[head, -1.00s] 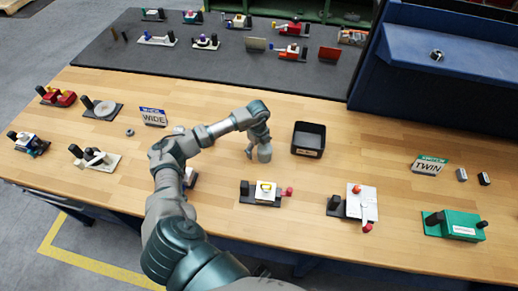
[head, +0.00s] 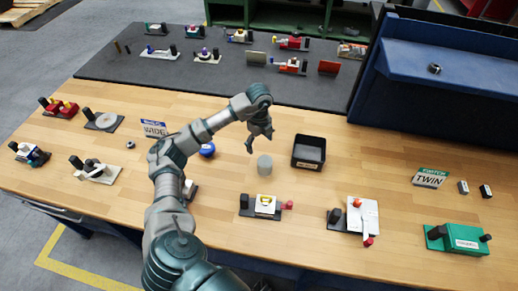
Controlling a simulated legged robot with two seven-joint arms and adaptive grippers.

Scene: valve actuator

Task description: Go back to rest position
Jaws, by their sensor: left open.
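My left arm comes in from the bottom left. My left gripper (head: 259,143) is open and empty above the wooden table (head: 330,186). A small grey cylinder (head: 264,165) stands upright on the table just below and right of the gripper, apart from it. A black open bin (head: 309,152) is to the right of the cylinder. My right gripper is not in view.
A small valve unit (head: 264,205) with a red end is in front of the cylinder. A white-plate unit (head: 361,216) and a green unit (head: 457,237) are on the right. A blue round part (head: 207,149) shows behind my arm. A dark mat (head: 200,83) holds several units at the back.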

